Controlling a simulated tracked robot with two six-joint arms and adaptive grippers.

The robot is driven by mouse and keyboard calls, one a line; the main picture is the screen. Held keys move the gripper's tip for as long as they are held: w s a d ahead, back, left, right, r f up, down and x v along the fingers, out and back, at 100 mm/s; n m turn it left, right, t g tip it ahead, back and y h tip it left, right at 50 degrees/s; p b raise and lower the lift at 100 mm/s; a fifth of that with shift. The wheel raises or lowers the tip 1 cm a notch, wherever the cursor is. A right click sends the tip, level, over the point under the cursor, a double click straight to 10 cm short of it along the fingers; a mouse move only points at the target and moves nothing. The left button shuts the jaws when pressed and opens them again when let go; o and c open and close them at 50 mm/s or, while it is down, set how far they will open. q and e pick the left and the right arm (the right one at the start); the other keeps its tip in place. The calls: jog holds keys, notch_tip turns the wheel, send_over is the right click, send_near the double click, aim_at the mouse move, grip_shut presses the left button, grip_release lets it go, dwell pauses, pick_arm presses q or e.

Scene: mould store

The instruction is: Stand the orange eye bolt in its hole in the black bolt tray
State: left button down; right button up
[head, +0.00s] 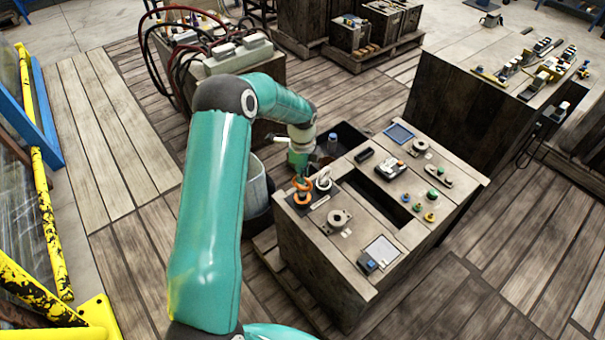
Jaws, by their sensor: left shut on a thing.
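My left arm reaches over the wooden bench, and my left gripper (301,177) points down at its near left corner. It is shut on the orange eye bolt (303,196), which shows just below the fingers. The black bolt tray (318,203) lies flat under and beside the bolt. A white and dark eye bolt (323,181) stands at the tray just right of the orange one. The hole for the orange bolt is hidden, and I cannot tell whether the bolt's lower end is in it. My right gripper is not in view.
The bench (400,237) has a dark rectangular opening (384,192) in its middle. A round metal flange (338,220) lies near the tray. A bin (256,190) stands left of the bench.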

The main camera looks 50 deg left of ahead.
pick_arm(q)
jog(key=shift+f, duration=0.2)
jog(key=shift+f+b, duration=0.25)
jog(key=shift+b, duration=0.15)
jog(key=shift+f, duration=0.15)
dwell(0.6)
jog(key=shift+f+b, duration=0.35)
jog(key=shift+b, duration=0.1)
jog(key=shift+f+b, duration=0.4)
jog(key=shift+f, duration=0.1)
dwell(0.7)
jog(key=c, duration=1)
grip_release()
jog(key=shift+c, duration=0.2)
